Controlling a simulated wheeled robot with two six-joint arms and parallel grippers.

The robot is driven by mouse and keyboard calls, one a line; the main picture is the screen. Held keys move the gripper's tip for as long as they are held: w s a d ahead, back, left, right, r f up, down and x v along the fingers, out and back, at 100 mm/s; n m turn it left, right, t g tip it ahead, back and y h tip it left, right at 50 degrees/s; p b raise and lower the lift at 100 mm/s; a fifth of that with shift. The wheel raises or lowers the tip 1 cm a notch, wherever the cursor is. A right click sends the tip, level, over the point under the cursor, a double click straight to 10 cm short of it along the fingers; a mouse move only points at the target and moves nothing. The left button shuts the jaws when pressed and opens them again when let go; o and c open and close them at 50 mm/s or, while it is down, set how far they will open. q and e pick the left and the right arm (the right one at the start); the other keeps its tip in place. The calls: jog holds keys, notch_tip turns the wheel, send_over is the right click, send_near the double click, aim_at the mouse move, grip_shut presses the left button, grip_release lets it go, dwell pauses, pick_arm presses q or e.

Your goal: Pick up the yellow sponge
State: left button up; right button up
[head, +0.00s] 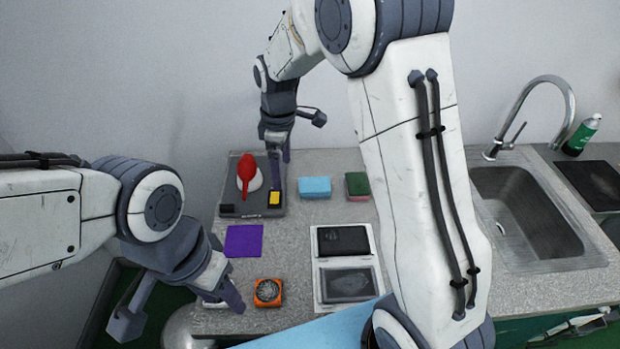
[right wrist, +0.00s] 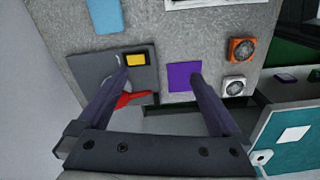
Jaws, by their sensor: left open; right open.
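A small yellow block with a dark edge, the only yellow sponge-like thing I see, lies on a dark grey tray (head: 232,207). This yellow sponge (head: 274,198) also shows in the right wrist view (right wrist: 135,60). My right gripper (head: 281,168) is open and empty above the tray. In the right wrist view its fingers (right wrist: 159,76) are spread, with the left fingertip appearing beside the sponge and the right one beside a purple square. My left gripper (head: 180,313) is open and empty at the counter's front left, away from the sponge.
A red object (head: 243,176) on a white base shares the tray. A blue sponge (head: 314,187) and a green-and-red sponge (head: 357,185) lie right of it. The purple square (head: 244,241), an orange dial device (head: 267,292) and a white panel (head: 321,284) lie nearer. A sink (head: 530,215) is at right.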

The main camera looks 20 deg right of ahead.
jog(key=w+d+f+n, duration=0.2)
jog(key=w+d+f, duration=0.55)
jog(key=d, duration=0.35)
jog(key=p, duration=0.2)
send_over(313, 184)
jog(key=f, duration=0.4)
jog(key=shift+s+d+f, duration=0.15)
jog(key=shift+s+d, duration=0.05)
jog(key=shift+f, duration=0.35)
jog(key=shift+a+f+p, duration=0.1)
jog(key=shift+f+p, duration=0.2)
jog(key=shift+f, duration=0.25)
jog(key=f+p, duration=0.1)
jog(key=f, duration=0.2)
jog(key=shift+w+a+f+p, duration=0.1)
jog(key=shift+w+f+p, duration=0.1)
jog(key=shift+p, duration=0.15)
jog(key=shift+f, duration=0.4)
jog(key=shift+c, duration=0.3)
